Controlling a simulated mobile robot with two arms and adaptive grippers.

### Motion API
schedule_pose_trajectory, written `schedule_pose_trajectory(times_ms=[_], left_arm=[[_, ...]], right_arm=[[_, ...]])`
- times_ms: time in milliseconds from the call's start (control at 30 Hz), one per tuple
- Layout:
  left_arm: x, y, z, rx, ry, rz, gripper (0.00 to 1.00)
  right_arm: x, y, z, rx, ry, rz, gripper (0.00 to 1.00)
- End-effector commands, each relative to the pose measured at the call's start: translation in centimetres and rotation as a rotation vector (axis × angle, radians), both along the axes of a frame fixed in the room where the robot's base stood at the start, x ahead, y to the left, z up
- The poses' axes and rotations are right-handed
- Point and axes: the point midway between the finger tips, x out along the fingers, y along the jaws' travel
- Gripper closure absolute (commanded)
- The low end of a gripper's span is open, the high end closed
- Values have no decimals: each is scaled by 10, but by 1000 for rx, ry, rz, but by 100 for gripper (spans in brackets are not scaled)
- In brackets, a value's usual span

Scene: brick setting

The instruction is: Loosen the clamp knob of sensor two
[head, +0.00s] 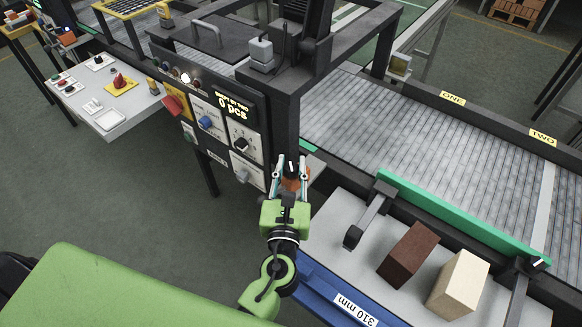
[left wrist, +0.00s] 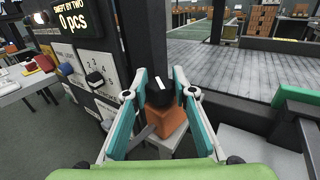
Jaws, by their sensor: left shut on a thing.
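My left gripper (head: 291,168) is at the corner post of the machine. In the left wrist view its teal fingers (left wrist: 161,90) are shut on a black knob (left wrist: 161,89) with a white mark on top, one finger on each side. The knob sits on an orange block (left wrist: 165,123), which looks like a sensor body; I cannot read a number on it. In the head view the orange block (head: 296,185) is partly hidden by the gripper. The yellow labels ONE (head: 452,97) and TWO (head: 543,138) are on the conveyor's far rail. My right gripper is not in view.
The control panel (head: 215,125) with knobs and a "0 pcs" display stands close left of the gripper. A conveyor (head: 400,130) runs to the right behind a green rail (head: 460,218). A brown brick (head: 408,254) and a cream brick (head: 458,284) lie on a grey shelf at right.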

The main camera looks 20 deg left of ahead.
Motion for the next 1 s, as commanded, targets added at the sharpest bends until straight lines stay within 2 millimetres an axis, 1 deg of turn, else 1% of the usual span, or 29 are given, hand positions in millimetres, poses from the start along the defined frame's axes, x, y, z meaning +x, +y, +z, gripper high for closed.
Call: schedule_pose_trajectory(times_ms=[400, 433, 500, 767, 867, 967, 1000], left_arm=[[0, 0, 1, 0, -1, 7, 97], [0, 0, 1, 0, -1, 7, 73], [0, 0, 1, 0, -1, 7, 58], [0, 0, 0, 0, -1, 6, 58], [-2, 0, 0, 1, 0, 6, 58], [-10, -3, -1, 0, 3, 5, 58], [-16, -4, -1, 0, 3, 5, 58]], right_arm=[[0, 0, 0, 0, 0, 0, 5], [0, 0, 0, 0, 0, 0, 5], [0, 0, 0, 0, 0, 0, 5], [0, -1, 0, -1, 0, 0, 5], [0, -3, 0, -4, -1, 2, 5], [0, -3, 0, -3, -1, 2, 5], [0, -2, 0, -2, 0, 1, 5]])
